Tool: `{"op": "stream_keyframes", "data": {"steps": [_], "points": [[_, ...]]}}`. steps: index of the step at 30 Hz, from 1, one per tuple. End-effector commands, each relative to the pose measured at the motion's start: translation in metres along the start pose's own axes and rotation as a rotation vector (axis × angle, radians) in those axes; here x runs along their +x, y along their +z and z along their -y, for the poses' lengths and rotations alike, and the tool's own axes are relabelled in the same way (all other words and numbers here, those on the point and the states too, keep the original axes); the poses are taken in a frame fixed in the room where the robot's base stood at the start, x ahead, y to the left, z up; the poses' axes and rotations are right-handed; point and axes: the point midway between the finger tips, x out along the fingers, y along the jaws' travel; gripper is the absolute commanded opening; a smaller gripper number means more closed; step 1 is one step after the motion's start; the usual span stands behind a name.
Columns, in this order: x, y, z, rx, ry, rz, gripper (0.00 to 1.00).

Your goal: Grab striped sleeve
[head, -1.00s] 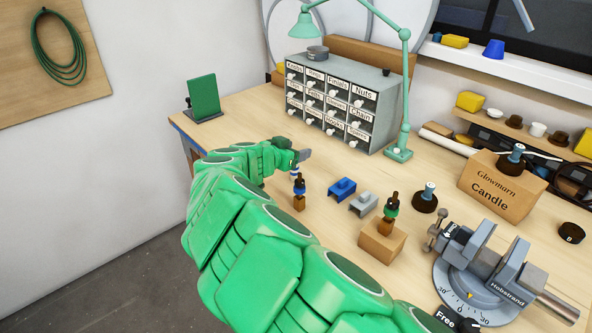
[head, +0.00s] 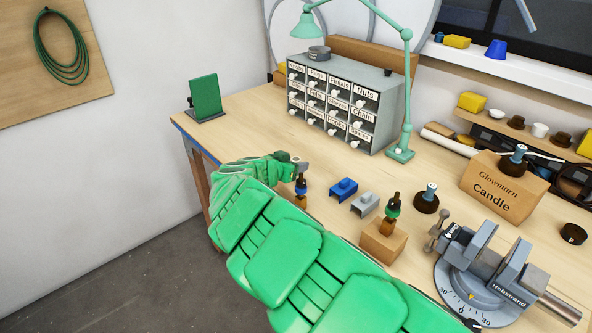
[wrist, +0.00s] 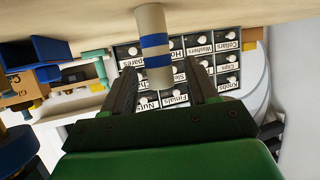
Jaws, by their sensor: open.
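The striped sleeve (wrist: 155,48) is a pale cylinder with blue bands, in the top middle of the wrist view. It stands upright on the bench top, which appears upside down there. My gripper (wrist: 163,78) is open, with one finger on each side of the sleeve's free end. The fingers look apart from it, with a wider gap on the right; I cannot tell how deep the sleeve sits between them.
A dark-topped piece with a blue ring (head: 300,187) stands close by my gripper. Blue (head: 343,189) and grey (head: 364,204) clips and a wooden block (head: 382,243) are to the right. The drawer cabinet (head: 346,100) stands behind; bench between is clear.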

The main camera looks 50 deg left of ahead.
Motion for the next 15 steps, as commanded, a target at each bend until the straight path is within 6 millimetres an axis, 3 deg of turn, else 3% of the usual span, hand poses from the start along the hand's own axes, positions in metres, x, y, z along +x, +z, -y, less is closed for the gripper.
{"op": "stream_keyframes", "data": {"steps": [9, 15], "points": [[0.029, 0.002, 0.000, 0.000, 0.000, 0.002, 0.58], [0.035, 0.001, 0.000, 0.001, 0.000, 0.000, 0.58]]}}
